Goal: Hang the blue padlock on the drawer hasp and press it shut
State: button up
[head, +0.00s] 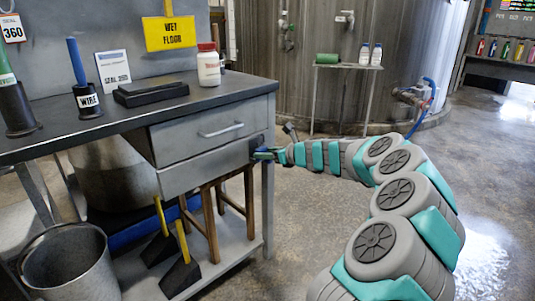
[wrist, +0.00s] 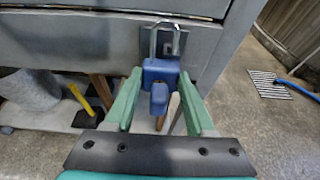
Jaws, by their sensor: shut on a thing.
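The blue padlock (wrist: 160,71) is upright between the green fingers of my gripper (wrist: 160,80), with its silver shackle on top. A smaller blue block shows just below its body. The shackle is in front of the dark hasp plate (wrist: 146,40) on the grey drawer (wrist: 70,38). I cannot tell whether it passes through the hasp or is latched. In the head view, my gripper (head: 267,154) reaches the right end of the lower drawer front (head: 205,168); the padlock is too small there to make out clearly.
The workbench top (head: 225,90) holds a white jar (head: 209,68), a black case (head: 150,92) and a wire brush holder (head: 88,101). A metal bucket (head: 70,265) stands at lower left. Brushes with yellow handles and wooden legs are below the drawers.

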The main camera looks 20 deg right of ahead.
jog(key=shift+w+a+p, duration=0.25)
jog(key=shift+w+p, duration=0.1)
jog(key=shift+w, duration=0.4)
jog(key=shift+f, duration=0.2)
dwell(0.7)
jog(key=o, duration=1.4)
jog(key=shift+c, duration=0.4)
jog(key=shift+p, duration=0.3)
jog(key=shift+p+v, duration=0.65)
jog(key=shift+v, duration=0.55)
jog(key=p+v, duration=0.2)
jog(key=v, duration=0.2)
jog(key=shift+s+d+r, duration=0.1)
jog(key=shift+s+r, duration=0.05)
jog(key=shift+s, duration=0.1)
